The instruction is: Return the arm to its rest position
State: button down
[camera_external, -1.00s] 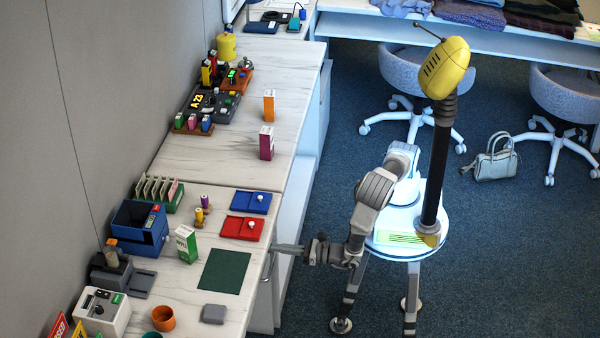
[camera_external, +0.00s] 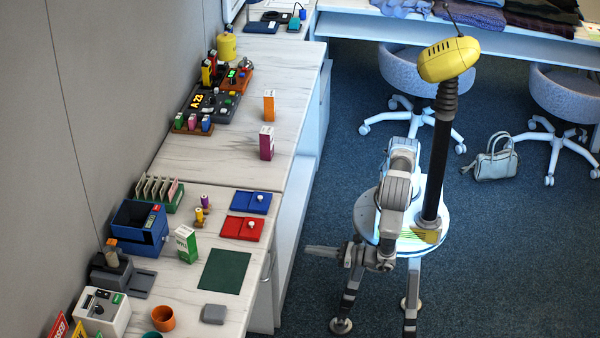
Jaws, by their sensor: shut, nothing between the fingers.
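My gripper (camera_external: 312,250) is shut and empty. It points left, out in the open over the floor, just right of the counter's edge and apart from it. My arm is folded in close to my round white base, with its links bent beside my dark column. The fingers are small in this view.
The near counter (camera_external: 232,308) holds a green mat (camera_external: 224,270), a red tray (camera_external: 240,229), a blue tray (camera_external: 251,203), a green-and-white carton (camera_external: 187,244) and a blue bin (camera_external: 138,230). An orange cup (camera_external: 164,318) stands in front. Chairs (camera_external: 415,75) and a handbag (camera_external: 495,160) are behind me.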

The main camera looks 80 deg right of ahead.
jog(key=w+d+r+m+g+h, duration=0.2)
jog(key=d+r+m+g+h, duration=0.25)
jog(key=d+m, duration=0.25)
jog(key=w+d+r+m+g+h, duration=0.3)
jog(key=d+r+m+h, duration=0.3)
jog(key=s+d+r+m+g+y, duration=0.2)
jog(key=s+d+r+m+g, duration=0.1)
jog(key=d+m+g, duration=0.3)
jog(key=s+d+r+m+g+y, duration=0.25)
jog(key=d+m+g, duration=0.2)
jog(key=m, duration=0.25)
notch_tip(320, 180, up, 30)
jog(key=s+d+m+t+y+p, duration=0.1)
jog(key=m+t+y+p, duration=0.4)
jog(key=p, duration=1.3)
jog(key=m+y, duration=0.1)
jog(key=m, duration=0.3)
jog(key=shift+s+d+r+t+y+p, duration=0.2)
jog(key=shift+d+t+y+p, duration=0.1)
jog(key=shift+d, duration=0.1)
